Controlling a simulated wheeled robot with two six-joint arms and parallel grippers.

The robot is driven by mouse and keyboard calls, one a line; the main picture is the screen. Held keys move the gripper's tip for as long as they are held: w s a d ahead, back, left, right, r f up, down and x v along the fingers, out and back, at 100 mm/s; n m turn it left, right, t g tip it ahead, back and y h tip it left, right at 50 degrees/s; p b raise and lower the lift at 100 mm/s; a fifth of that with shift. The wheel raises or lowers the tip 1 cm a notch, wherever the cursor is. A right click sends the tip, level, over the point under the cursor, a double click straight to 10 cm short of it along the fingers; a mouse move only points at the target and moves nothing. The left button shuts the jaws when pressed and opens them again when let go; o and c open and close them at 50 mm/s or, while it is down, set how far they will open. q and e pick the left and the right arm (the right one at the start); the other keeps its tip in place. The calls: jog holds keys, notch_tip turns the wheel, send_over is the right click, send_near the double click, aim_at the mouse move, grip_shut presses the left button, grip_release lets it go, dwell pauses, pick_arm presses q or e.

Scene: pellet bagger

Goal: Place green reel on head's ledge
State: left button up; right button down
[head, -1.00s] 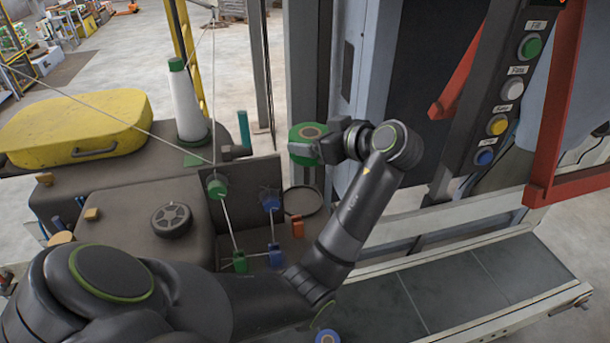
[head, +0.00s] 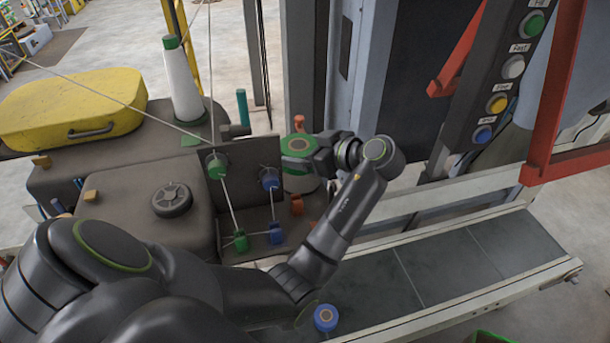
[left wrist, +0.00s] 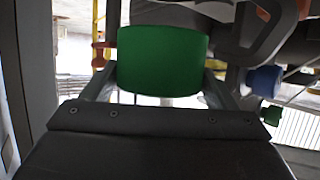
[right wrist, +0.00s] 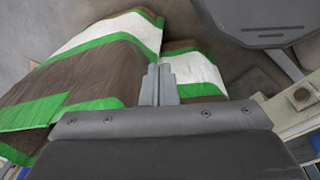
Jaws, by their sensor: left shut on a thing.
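The green reel (head: 299,146) has a green top with a brown centre; a white part shows below it. My left gripper (head: 312,160) is shut on it, behind the dark plate of the sewing head (head: 262,160). In the left wrist view the reel's green side (left wrist: 162,60) fills the space between the fingers. The round ledge is hidden behind the reel and gripper, so I cannot tell whether they touch. My right gripper (right wrist: 160,85) is shut and empty in the right wrist view, near brown, white and green bags (right wrist: 100,75).
Green and blue thread guides (head: 217,168) sit on the head's plate. A white cone (head: 182,85) and yellow case (head: 72,108) stand at left. A conveyor (head: 455,270) runs to the right, with a blue-topped reel (head: 325,318) near it. A button panel (head: 506,85) is at upper right.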

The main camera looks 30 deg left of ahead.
pick_arm(q)
jog(key=shift+w+f, duration=0.15)
jog(key=shift+f, duration=0.55)
jog(key=shift+f+b, duration=0.55)
jog(key=shift+b, duration=0.1)
jog(key=shift+f+b, duration=0.85)
jog(key=shift+f, duration=0.5)
pick_arm(e)
jog(key=shift+f, duration=1.85)
pick_arm(q)
jog(key=shift+f, duration=0.1)
jog(key=o, duration=0.8)
pick_arm(e)
jog(key=shift+f, duration=0.1)
